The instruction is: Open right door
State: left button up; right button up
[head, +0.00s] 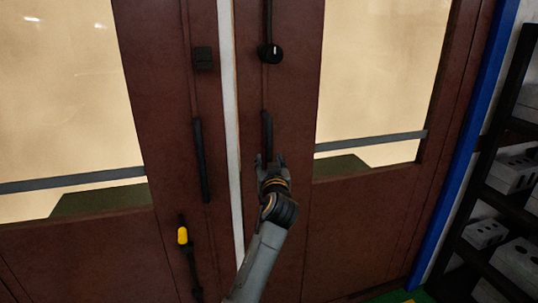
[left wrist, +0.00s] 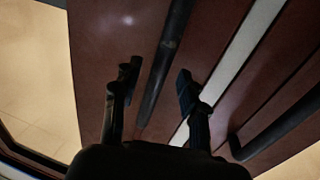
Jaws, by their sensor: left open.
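The right door (head: 334,215) is dark red-brown with a large pale window, and it looks shut against the white centre strip (head: 231,130). Its black vertical handle (head: 267,129) is in the middle of the head view. My left gripper (head: 269,160) is open at the lower part of this handle and hides its lower end. In the left wrist view, the handle (left wrist: 166,57) runs between the two spread fingers of the left gripper (left wrist: 157,80). I cannot tell whether the fingers touch it. My right gripper is not in view.
The left door (head: 95,250) has its own black handle (head: 201,160) and a yellow-topped latch (head: 183,236). A black knob (head: 270,53) sits above the right handle. A blue frame post (head: 465,150) and a rack of grey blocks (head: 510,170) stand at the right.

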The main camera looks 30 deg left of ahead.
aim_at(269, 158)
pick_arm(q)
jog(key=shift+x, duration=1.55)
grip_shut()
